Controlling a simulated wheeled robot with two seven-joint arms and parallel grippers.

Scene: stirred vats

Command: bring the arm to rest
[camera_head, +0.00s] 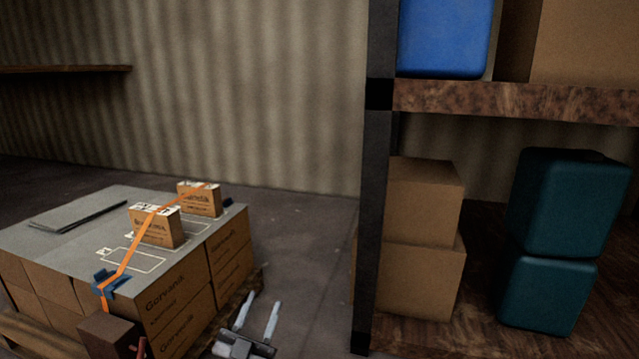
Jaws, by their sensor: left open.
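My left gripper (258,317) shows at the bottom of the head view, with its two pale fingers spread apart and nothing between them. It is just right of the loaded pallet's front corner, apart from the boxes as far as I can see. My right gripper is not in view. The arm behind the left gripper is mostly cut off by the lower edge.
A pallet load of cartons (178,308) stands at the left under a grey sheet (60,208). Two small boxes (157,226) (199,198) sit on top, with an orange strap (126,262). A shelf rack (374,200) with cartons and teal containers (563,205) stands right. Floor between is clear.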

